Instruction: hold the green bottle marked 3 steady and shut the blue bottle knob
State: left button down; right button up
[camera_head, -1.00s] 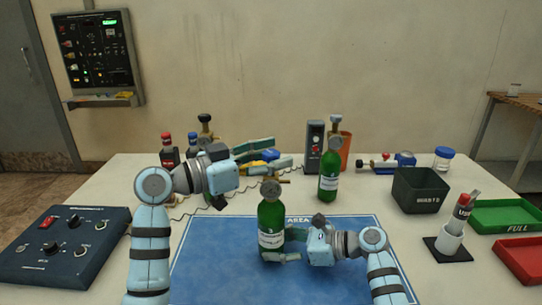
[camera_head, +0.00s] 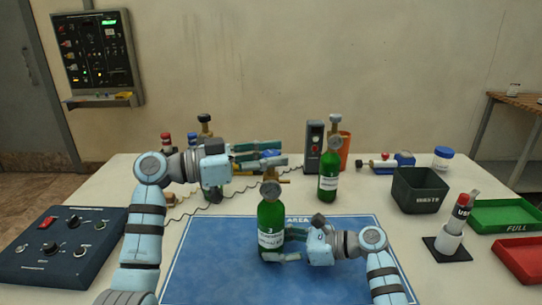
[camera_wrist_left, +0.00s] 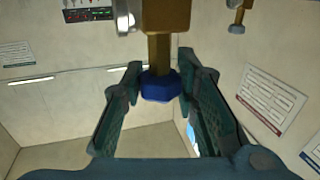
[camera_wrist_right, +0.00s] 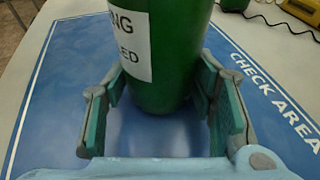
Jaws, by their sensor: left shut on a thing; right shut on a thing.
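The green bottle marked 3 (camera_head: 271,223) stands upright on the blue mat (camera_head: 205,262), with a round gauge and brass valve on top. My right gripper (camera_head: 282,249) is shut around its lower body; the right wrist view shows the green bottle (camera_wrist_right: 165,60) between the fingers. The blue knob (camera_wrist_left: 160,88) sits on the end of a brass stem in the left wrist view, between the fingertips of my left gripper (camera_wrist_left: 160,75). In the head view the left gripper (camera_head: 272,153) is level above the bottle top, shut on the knob, which is mostly hidden by the fingers.
Another green bottle (camera_head: 329,176) stands behind to the right. A dark bin (camera_head: 420,190), a green tray (camera_head: 505,213) and a red tray (camera_head: 522,258) are on the right. A control box (camera_head: 62,247) sits at the left. The mat's left part is clear.

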pick_arm(q)
jog(key=shift+w+f+m+g+h, duration=0.15)
jog(key=shift+m+g, duration=0.6)
jog(key=shift+g, duration=0.4)
jog(key=shift+w+r+m+g+h, duration=0.15)
jog(key=shift+m+g, duration=0.6)
jog(key=shift+g, duration=0.4)
jog(key=shift+s, duration=0.15)
jog(key=shift+s+m+g, duration=0.15)
jog(key=shift+m+g, duration=0.15)
jog(key=shift+g, duration=0.2)
jog(key=c, duration=1.2)
grip_release()
